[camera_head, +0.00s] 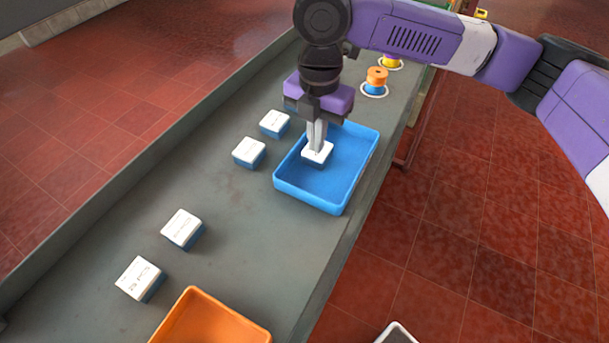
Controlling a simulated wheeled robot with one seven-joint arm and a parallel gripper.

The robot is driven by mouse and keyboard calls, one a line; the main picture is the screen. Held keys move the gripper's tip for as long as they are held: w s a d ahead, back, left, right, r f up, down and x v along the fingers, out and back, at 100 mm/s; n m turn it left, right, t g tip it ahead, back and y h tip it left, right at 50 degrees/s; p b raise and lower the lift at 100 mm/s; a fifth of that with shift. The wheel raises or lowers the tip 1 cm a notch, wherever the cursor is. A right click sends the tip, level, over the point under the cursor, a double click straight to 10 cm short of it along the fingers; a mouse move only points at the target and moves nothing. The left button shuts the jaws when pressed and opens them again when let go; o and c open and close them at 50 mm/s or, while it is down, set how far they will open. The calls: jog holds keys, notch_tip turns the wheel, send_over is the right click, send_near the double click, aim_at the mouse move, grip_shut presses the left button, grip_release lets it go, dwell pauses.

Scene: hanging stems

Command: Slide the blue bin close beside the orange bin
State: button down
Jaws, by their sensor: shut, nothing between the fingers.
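The blue bin (345,186) is a shallow open tray on the grey bench, right of centre. The orange bin (187,308) stands at the bottom of the picture, nearer to me and cut off by the lower edge. A clear gap of bare bench lies between the two bins. My gripper (317,146) points down with its fingers shut, over the left inner part of the blue bin. A white-topped blue box (318,155) shows just below the fingertips, inside the bin. I cannot tell whether the fingertips touch it.
Several white-topped blue boxes stand left of the bins, including one near the blue bin (249,152) and one near the orange bin (140,278). An orange and blue stacked piece (376,80) stands in a white ring behind. The bench (254,228) drops to red floor at right.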

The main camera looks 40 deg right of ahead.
aim_at(306, 184)
notch_tip(306, 184, down, 10)
jog(key=shift+f+p, duration=0.15)
jog(key=shift+p, duration=0.45)
jog(key=a, duration=0.1)
jog(key=s+a+p, duration=0.1)
jog(key=shift+a+r, duration=0.25)
jog(key=shift+a, duration=0.1)
jog(key=shift+s+a+f, duration=0.1)
jog(key=shift+s+a, duration=0.05)
jog(key=shift+a, duration=0.45)
